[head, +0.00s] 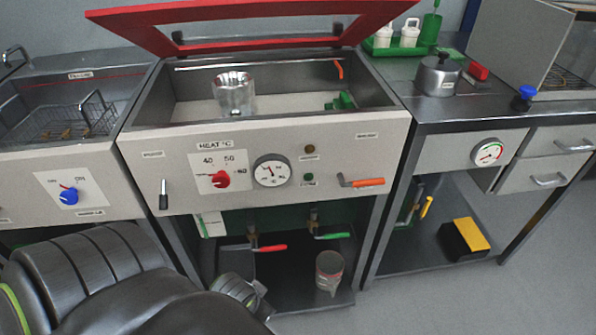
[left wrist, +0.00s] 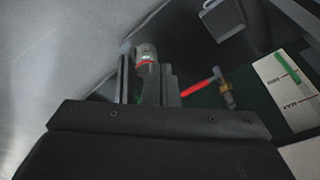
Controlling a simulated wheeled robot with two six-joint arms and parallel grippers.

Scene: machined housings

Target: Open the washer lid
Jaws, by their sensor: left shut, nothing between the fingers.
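The washer (head: 350,135) is the middle grey unit with a HEAT dial on its front. Its red-framed lid (head: 250,9) stands raised and tilted up at the back, and the basin below is uncovered. A metal beaker (head: 233,95) and a green part (head: 341,101) are inside. My left arm comes in at the lower left of the head view, low in front of the washer. My left gripper (left wrist: 147,78) shows in the left wrist view, shut and empty, near a red-handled valve (left wrist: 201,84). Its fingertips are unclear in the head view. My right gripper is not in view.
A sink unit with a wire basket (head: 72,120) adjoins on the left. A bench with a metal pot (head: 438,75) stands on the right. Under the washer are a red valve handle (head: 262,247), a green one (head: 333,236) and a grey container (head: 329,270). Floor is clear at right.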

